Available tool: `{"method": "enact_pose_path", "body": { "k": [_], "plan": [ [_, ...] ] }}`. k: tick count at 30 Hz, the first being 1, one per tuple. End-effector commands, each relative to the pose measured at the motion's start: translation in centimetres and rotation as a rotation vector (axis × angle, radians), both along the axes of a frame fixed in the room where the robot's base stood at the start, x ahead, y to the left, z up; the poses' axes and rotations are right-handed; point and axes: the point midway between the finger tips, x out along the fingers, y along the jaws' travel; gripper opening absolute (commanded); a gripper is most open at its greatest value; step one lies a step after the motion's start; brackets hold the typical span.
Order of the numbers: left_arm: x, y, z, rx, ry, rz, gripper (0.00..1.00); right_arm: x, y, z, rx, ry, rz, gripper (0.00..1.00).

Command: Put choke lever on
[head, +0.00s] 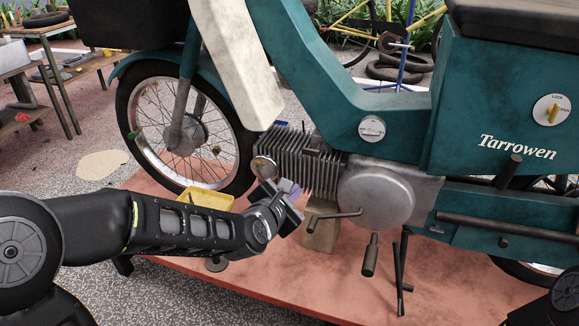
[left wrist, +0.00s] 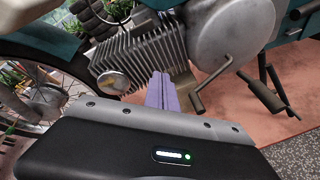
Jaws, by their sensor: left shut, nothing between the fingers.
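A teal moped (head: 305,62) stands on a reddish platform. I cannot tell for sure which part is the choke lever. A round silver plate with a small dark mark (head: 371,128) sits on the teal frame above the engine. A round brass-toned disc (head: 264,168) is at the front end of the finned cylinder (head: 305,155); it also shows in the left wrist view (left wrist: 113,82). My left gripper (head: 291,190) is shut and empty, its lavender fingers (left wrist: 162,92) just in front of the cylinder's lower side, right of the disc. My right gripper is out of view.
The round engine cover (head: 376,198), kick pedal (head: 340,215) and foot peg (head: 370,255) stick out right of my left gripper. A yellow tray (head: 207,198) lies behind my left forearm. A yellow LOCK knob (head: 552,110) is on the side panel. Workbenches stand far left.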

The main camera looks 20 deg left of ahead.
Motion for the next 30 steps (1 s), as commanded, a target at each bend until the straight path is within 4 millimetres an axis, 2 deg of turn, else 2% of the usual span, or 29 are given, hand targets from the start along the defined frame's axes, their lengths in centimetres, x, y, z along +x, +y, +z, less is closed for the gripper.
{"method": "enact_pose_path", "body": {
  "k": [3, 6, 10, 14, 24, 30],
  "plan": [
    [0.3, 0.2, 0.9, -0.25, 0.004, 0.106, 0.0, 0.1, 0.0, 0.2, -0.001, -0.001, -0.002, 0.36],
    [0.4, 0.4, 1.0, -0.418, 0.01, 0.178, 0.0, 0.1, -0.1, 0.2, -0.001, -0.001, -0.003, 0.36],
    [0.5, 0.5, 1.1, -0.549, 0.017, 0.229, 0.0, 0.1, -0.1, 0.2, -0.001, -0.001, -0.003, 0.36],
    [0.5, 0.5, 1.0, -0.599, 0.021, 0.247, 0.0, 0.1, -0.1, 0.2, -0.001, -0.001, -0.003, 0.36],
    [0.5, 0.5, 1.0, -0.601, 0.022, 0.248, 0.0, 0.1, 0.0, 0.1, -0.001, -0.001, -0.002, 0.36],
    [1.6, 0.4, 0.5, -0.601, 0.024, 0.247, 0.0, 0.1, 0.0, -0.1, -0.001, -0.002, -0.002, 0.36]
  ]
}}
